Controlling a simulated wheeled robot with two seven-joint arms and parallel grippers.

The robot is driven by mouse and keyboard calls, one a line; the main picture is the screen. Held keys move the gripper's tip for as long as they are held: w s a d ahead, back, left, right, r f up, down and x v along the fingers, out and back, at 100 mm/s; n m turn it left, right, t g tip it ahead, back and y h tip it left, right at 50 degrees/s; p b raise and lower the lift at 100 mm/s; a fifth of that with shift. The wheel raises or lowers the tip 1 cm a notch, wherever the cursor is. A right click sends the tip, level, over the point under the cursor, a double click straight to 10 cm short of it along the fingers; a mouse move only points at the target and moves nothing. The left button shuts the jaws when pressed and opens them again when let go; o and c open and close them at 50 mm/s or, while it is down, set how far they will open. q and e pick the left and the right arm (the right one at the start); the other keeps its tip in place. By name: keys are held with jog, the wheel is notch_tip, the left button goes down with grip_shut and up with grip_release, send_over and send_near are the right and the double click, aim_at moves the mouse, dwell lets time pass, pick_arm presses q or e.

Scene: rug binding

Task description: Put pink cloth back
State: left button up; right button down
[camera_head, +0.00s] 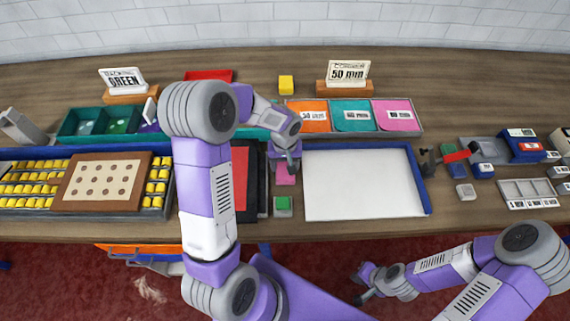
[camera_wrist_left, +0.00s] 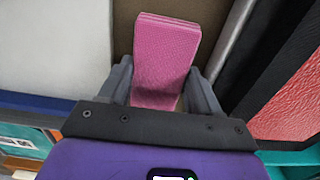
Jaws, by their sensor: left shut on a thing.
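A pink cloth (camera_head: 286,176) stands out below my left gripper (camera_head: 287,163), left of the white board. In the left wrist view the cloth (camera_wrist_left: 166,50) is a thick, flat, textured strip. It lies between the two fingers of my left gripper (camera_wrist_left: 163,88), which is shut on it. A grey tray (camera_head: 421,132) at the back has orange, teal and pink sections, each with a white label. Its pink section (camera_head: 393,106) is at the right end. My right gripper (camera_head: 364,284) is low, in front of the table edge; its jaw opening is unclear.
A white board (camera_head: 361,185) with blue edges fills the middle. A green block (camera_head: 283,203) sits in front of the cloth. A "50 min" sign (camera_head: 347,73) stands behind the tray. Black and red sheets (camera_head: 243,175) lie left. Small devices (camera_head: 485,150) crowd the right.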

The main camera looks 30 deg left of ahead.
pick_arm(q)
jog(key=shift+f, duration=0.15)
jog(key=o, duration=1.2)
notch_tip(320, 180, up, 12)
jog(key=p, duration=0.2)
jog(key=shift+r, duration=0.2)
